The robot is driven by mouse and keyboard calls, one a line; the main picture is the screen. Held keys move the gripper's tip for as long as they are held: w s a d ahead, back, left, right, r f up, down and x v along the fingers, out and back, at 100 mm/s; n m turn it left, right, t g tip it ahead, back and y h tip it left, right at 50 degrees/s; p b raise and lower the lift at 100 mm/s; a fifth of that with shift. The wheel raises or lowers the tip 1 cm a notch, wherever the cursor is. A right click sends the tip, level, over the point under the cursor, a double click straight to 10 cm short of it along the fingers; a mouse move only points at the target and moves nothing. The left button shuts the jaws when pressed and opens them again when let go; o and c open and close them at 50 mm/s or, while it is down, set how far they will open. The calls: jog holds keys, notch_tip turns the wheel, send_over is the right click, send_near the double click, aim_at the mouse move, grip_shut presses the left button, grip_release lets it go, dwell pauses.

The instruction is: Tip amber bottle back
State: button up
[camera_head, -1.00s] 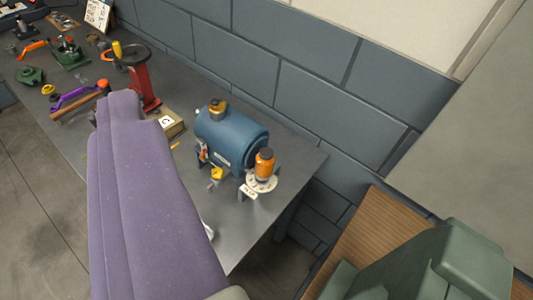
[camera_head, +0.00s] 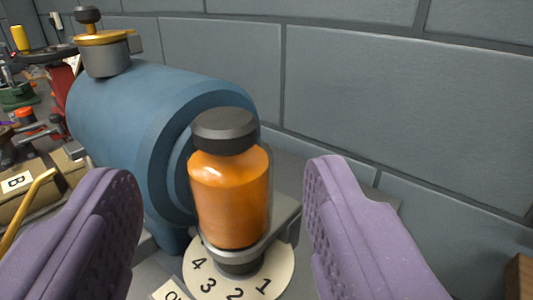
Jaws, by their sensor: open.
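The amber bottle (camera_head: 231,195) is orange with a black cap (camera_head: 224,131). It stands close to upright, slightly tilted, in a grey ring holder (camera_head: 265,249) at the end of the blue cylindrical casing (camera_head: 140,120). Below it is a round white dial (camera_head: 268,281) with numbers 1 to 4. My gripper (camera_head: 232,208) has two purple padded fingers, spread wide, one on each side of the bottle. They appear apart from it, with nothing between them but the bottle and holder.
The casing stands just left of and behind the bottle, with a brass-topped fitting (camera_head: 103,40) on it. A box marked B (camera_head: 18,181) and a yellow rod (camera_head: 28,212) lie at left. A grey block wall (camera_head: 400,110) is behind. Room right of the bottle is clear.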

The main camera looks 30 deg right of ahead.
aim_at(224, 141)
jog(key=x, duration=0.5)
jog(key=shift+b, duration=0.3)
grip_shut()
